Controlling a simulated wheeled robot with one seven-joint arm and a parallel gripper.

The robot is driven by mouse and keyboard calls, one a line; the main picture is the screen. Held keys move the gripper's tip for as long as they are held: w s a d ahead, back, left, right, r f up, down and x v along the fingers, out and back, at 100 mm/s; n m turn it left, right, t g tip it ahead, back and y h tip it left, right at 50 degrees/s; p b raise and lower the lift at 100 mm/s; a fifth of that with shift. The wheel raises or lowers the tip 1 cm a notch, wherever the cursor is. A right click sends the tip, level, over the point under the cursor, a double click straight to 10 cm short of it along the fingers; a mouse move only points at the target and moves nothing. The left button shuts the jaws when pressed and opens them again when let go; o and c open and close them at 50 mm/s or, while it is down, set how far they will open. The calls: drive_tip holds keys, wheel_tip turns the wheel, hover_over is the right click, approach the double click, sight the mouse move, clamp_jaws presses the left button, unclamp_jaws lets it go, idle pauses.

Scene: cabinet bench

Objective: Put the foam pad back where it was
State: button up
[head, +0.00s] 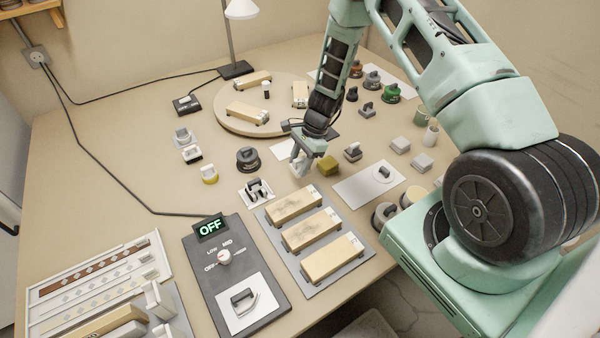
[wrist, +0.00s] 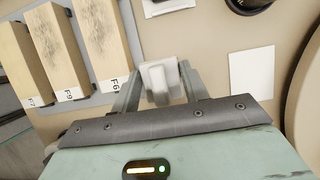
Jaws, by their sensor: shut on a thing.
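My gripper (head: 300,162) is low over the middle of the bench, shut on a small pale block with an upright grip (head: 299,168). In the wrist view the block (wrist: 160,82) sits between the two fingers (wrist: 158,88). It may be the foam pad, but no label on it can be read. Its underside is hidden, so I cannot tell whether it touches the bench. A white square card (head: 283,150) lies bare just behind my gripper and shows in the wrist view (wrist: 252,77) on the right.
An olive block (head: 328,166) stands close right of my gripper. A grey tray (head: 267,222) with several wooden blocks lies in front. A round turntable (head: 225,112) is behind.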

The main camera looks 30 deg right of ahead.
drive_tip(key=shift+f+p, duration=0.45)
drive_tip(key=shift+f, duration=2.1)
drive_tip(key=shift+f, duration=0.15)
drive_tip(key=o, duration=0.6)
